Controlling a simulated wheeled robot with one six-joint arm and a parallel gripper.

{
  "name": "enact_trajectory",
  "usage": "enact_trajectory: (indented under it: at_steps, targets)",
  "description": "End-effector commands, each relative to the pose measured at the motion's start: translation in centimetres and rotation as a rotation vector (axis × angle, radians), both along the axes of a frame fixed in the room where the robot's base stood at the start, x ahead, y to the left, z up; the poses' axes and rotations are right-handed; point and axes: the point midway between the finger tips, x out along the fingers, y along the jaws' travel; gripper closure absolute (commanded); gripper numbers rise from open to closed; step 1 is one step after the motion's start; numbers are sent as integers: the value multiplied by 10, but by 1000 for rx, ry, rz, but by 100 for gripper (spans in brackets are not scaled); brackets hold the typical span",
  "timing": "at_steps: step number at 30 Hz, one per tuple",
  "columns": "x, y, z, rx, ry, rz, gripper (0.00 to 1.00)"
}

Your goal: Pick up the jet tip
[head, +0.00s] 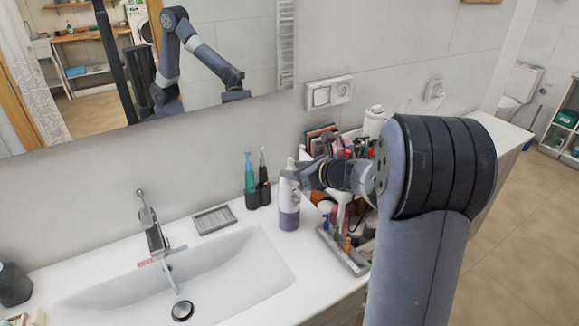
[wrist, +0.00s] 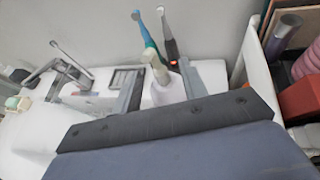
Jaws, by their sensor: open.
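The jet tip (head: 291,163) is a small pale nozzle on top of the white and grey-purple bottle-like device (head: 289,205), which stands upright on the counter right of the sink. In the wrist view the tip (wrist: 153,62) shows between and beyond my two grey fingers, with the device's white top (wrist: 168,90) below it. My gripper (wrist: 160,82) is open, with a finger on either side of the device's top. In the head view my gripper (head: 302,174) is right at the device's upper end. I cannot tell whether a finger touches it.
Two electric toothbrushes, one teal (head: 249,178) and one dark (head: 263,180), stand close behind the device. A grey soap dish (head: 214,219) and the faucet (head: 152,230) are to the left. A crowded cosmetics organiser (head: 343,250) stands to the right, partly hidden by my arm.

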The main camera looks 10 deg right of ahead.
Motion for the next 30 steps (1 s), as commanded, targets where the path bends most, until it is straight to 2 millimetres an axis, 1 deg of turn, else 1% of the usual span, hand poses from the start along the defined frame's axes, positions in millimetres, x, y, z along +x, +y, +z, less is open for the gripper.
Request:
enact_trajectory:
  at_steps: [3,6,14,17,27,30]
  targets:
    - [12,8,-5,0,0,3,59]
    - [19,12,-8,0,0,0,59]
    - [21,13,-10,-1,-1,-1,59]
    - [20,13,-10,-1,-1,-1,66]
    - [20,13,-10,-1,-1,-1,93]
    - [20,13,-10,-1,-1,-1,100]
